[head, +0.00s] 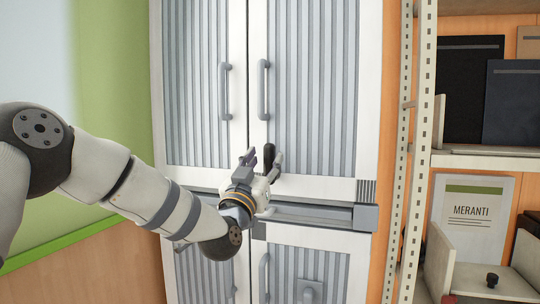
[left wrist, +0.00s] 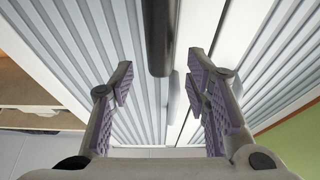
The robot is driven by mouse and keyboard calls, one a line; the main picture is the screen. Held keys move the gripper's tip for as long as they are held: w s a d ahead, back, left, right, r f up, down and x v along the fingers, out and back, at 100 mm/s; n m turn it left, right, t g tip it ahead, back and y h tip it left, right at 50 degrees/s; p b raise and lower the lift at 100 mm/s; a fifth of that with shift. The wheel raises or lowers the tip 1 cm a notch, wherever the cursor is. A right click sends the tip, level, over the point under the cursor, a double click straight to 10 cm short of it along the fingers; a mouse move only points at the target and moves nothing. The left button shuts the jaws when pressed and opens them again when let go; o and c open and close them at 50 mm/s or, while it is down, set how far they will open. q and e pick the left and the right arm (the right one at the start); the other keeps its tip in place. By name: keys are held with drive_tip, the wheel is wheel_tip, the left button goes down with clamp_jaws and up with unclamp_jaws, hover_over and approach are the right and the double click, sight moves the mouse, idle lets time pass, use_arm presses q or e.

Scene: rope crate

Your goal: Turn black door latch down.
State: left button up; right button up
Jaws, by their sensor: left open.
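The black door latch (head: 269,153) stands upright on the white cabinet door, near the inner edge and below the long grey handles. My left gripper (head: 262,160) is at the latch, its fingers pointing up toward the door and spread to either side. In the left wrist view the latch shows as a dark bar (left wrist: 159,38) coming down from the top edge, between the purple-padded fingertips of the open gripper (left wrist: 160,72). Gaps show on both sides of the bar, and no finger visibly touches it. The latch's lower part is hidden behind the gripper in the head view.
Two vertical grey handles (head: 225,92) (head: 263,90) flank the door seam above. A grey horizontal rail (head: 315,215) runs below the latch, with lower doors under it. A perforated white shelf post (head: 417,130) stands at right. A green wall is at left.

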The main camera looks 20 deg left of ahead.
sight(268, 157)
use_arm(q)
drive_tip(key=w, duration=0.4)
drive_tip(key=shift+r+b, duration=0.3)
drive_tip(key=shift+b, duration=0.05)
drive_tip(key=shift+w+r, duration=0.15)
drive_tip(key=shift+r, duration=0.1)
clamp_jaws()
